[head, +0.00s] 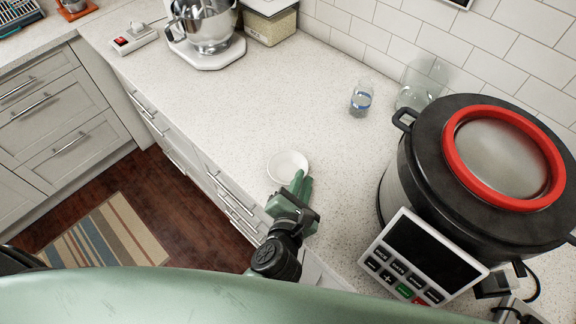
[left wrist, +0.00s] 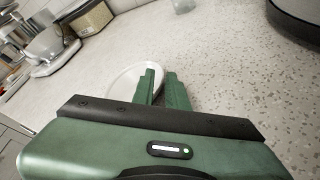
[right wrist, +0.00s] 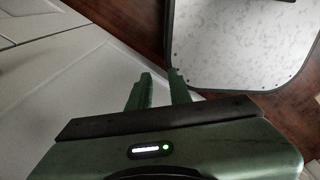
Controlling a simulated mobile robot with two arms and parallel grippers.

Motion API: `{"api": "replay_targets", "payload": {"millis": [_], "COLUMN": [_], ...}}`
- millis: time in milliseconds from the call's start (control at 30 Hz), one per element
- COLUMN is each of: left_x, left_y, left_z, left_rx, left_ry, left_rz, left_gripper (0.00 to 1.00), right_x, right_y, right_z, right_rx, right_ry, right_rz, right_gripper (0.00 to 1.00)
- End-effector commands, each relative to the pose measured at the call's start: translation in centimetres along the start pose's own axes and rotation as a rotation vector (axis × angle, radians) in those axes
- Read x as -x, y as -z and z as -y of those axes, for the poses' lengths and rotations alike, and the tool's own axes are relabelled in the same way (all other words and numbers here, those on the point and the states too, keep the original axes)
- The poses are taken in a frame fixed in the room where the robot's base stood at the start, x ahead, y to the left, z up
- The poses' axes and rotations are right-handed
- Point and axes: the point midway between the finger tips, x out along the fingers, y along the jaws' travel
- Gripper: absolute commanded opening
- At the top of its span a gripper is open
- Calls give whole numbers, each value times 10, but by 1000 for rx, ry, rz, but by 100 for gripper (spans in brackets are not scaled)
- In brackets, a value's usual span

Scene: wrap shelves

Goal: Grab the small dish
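The small dish (head: 288,164) is white, round and shallow, and lies on the speckled counter near its front edge. My left gripper (head: 302,177) is right at the dish's near side. In the left wrist view, the dish (left wrist: 118,80) shows beyond and left of the green fingers (left wrist: 161,73), which stand a little apart. Part of the rim is hidden behind the fingers, so I cannot tell whether they touch it. My right gripper (right wrist: 160,74) is open and empty, in front of pale cabinet fronts; it does not show in the head view.
A large black cooker with a red-ringed lid (head: 500,160) and its control panel (head: 415,260) stand on the right. A stand mixer (head: 207,30) is far left. The counter's middle is clear.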

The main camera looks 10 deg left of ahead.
Motion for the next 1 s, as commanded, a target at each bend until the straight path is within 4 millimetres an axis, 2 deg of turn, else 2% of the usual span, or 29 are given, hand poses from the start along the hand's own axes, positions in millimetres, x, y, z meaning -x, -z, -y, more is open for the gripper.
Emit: {"api": "replay_targets", "payload": {"millis": [100,200,400,500,1000], "left_x": [-16,-22,-22,-22,-22], "left_y": [-1,-1,0,0,1], "left_z": [-1,0,0,0,0], "left_rx": [-1,0,1,0,0], "left_ry": [-1,0,0,0,1], "left_rz": [0,0,0,0,-1], "left_gripper": [14,14,14,0,0], "right_x": [4,4,4,4,4], "right_y": [5,13,21,21,14], "right_z": [-1,-2,-4,-3,-6], "right_rx": [0,1,1,1,2], "right_ry": [-1,-3,-4,-4,-7], "right_rz": [-7,-18,-30,-29,-20], "right_gripper": [20,20,20,20,20]}}
